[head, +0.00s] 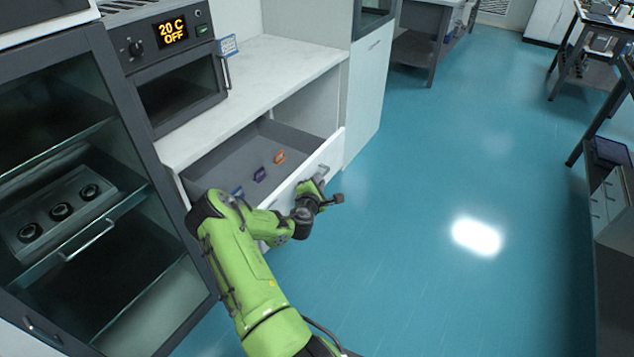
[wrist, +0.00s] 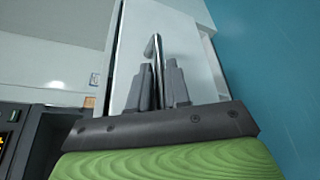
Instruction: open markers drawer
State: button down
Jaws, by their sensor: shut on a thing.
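The drawer (head: 225,167) under the white counter is pulled out, and its grey inside shows. Small blue (head: 237,192), purple (head: 259,174) and orange (head: 279,157) things lie in it; I cannot tell if they are markers. The drawer's white front (head: 331,152) carries a metal handle (wrist: 153,46). My gripper (head: 318,181) is at this front, outside the drawer. In the wrist view my gripper's grey fingers (wrist: 160,86) are shut on the handle, one on each side. Part of the drawer front is hidden behind my arm.
An oven (head: 178,85) reading "20 C OFF" stands on the counter (head: 270,85). A glass-doored cabinet (head: 70,190) with black round items inside stands at the left. The blue floor (head: 430,200) to the right of the drawer is clear. Tables stand at the far right.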

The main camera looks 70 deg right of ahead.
jog(key=c, duration=1.2)
grip_release()
jog(key=shift+o, duration=0.2)
jog(key=b+v, duration=0.3)
jog(key=v, duration=1.2)
jog(key=shift+a+r, duration=0.15)
jog(key=shift+a, duration=0.25)
